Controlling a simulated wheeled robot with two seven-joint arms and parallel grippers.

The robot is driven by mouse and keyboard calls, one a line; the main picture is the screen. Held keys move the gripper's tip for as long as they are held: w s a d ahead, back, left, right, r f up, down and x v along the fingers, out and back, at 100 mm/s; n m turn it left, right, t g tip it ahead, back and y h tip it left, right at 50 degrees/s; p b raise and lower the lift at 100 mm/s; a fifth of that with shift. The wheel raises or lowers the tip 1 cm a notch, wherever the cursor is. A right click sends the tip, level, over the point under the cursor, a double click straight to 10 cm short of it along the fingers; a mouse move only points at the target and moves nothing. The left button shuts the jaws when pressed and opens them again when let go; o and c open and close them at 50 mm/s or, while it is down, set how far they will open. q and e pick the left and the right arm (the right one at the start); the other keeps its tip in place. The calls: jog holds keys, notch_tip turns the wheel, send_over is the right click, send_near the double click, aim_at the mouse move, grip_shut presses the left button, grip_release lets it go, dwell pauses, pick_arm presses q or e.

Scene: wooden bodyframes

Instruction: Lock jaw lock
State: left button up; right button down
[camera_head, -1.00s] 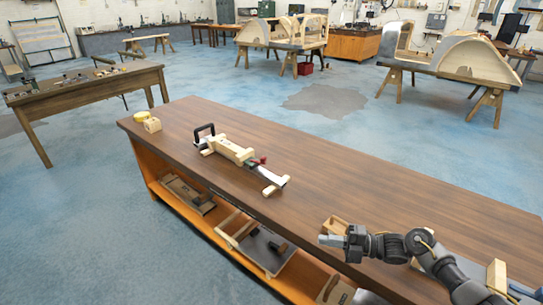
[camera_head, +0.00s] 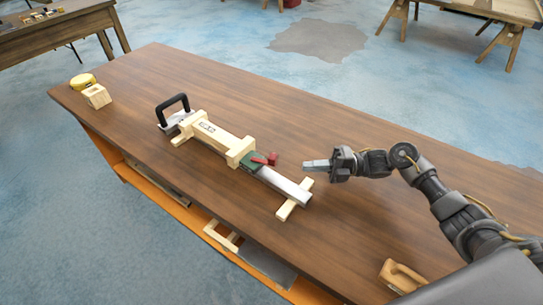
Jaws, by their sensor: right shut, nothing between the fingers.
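The jaw lock device (camera_head: 218,140) lies across the middle of the wooden workbench. It has a pale wooden body, a black loop handle (camera_head: 172,105) at its far left end and a metal bar (camera_head: 282,183) running to a wooden crosspiece (camera_head: 295,199) at its near right end. A small red lever (camera_head: 265,159) sits on a green part between body and bar. My right gripper (camera_head: 308,165) is shut and empty. In the picture it is just right of the red lever, with a gap between, its fingertips pointing left. My left gripper is not in view.
A yellow tape roll (camera_head: 82,81) and a small wooden block (camera_head: 97,96) are at the bench's far left. A wooden-handled tool (camera_head: 402,276) lies near the front right edge. The workbench top (camera_head: 330,120) behind the device is clear. A shelf under the bench holds items.

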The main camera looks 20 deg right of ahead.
jog(key=shift+s+a+r, duration=0.15)
jog(key=shift+s+r, duration=0.3)
jog(key=shift+s, duration=0.15)
jog(key=shift+w+p+x, duration=0.25)
jog(key=shift+p+x, duration=0.5)
jog(key=shift+x, duration=0.3)
jog(key=p+x, duration=0.2)
jog(key=x, duration=0.4)
jog(key=shift+w+a+f+p, duration=0.1)
jog(key=shift+a+f+p, duration=0.1)
jog(key=shift+p, duration=0.1)
jog(key=shift+w+a+f, duration=0.1)
jog(key=shift+w+a, duration=0.1)
jog(key=shift+a, duration=0.25)
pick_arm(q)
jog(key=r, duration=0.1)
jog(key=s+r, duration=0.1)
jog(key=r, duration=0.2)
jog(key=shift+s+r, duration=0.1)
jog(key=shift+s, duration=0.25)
pick_arm(e)
jog(key=shift+d, duration=0.1)
